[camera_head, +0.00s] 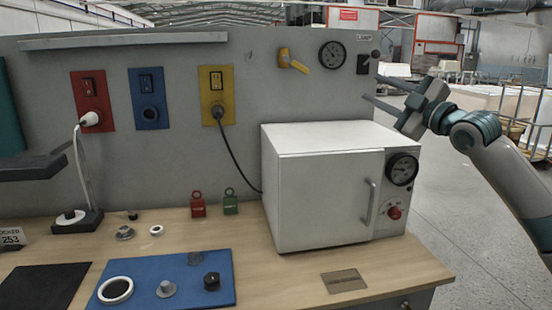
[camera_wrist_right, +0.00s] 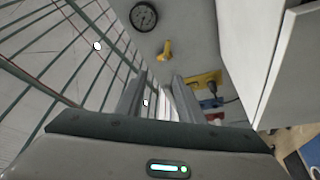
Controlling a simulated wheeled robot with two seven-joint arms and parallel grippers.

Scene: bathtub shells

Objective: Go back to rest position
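My right gripper (camera_head: 371,88) is raised at the right of the head view, above the right end of the white oven-like box (camera_head: 320,200) and in front of the grey panel. Its two fingers are apart with nothing between them. The right wrist view also shows the fingers (camera_wrist_right: 155,92) spread and empty, with the yellow handle (camera_wrist_right: 163,50) and the round gauge (camera_wrist_right: 143,16) on the panel beyond. My left gripper cannot be made out in the head view.
The wooden bench (camera_head: 390,265) carries the box, a blue mat (camera_head: 135,275) with small round parts, and a red padlock (camera_head: 198,207) and green padlock (camera_head: 230,203). A dark ledge-like shape (camera_head: 30,170) juts in at left. Open floor (camera_head: 460,240) lies to the right.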

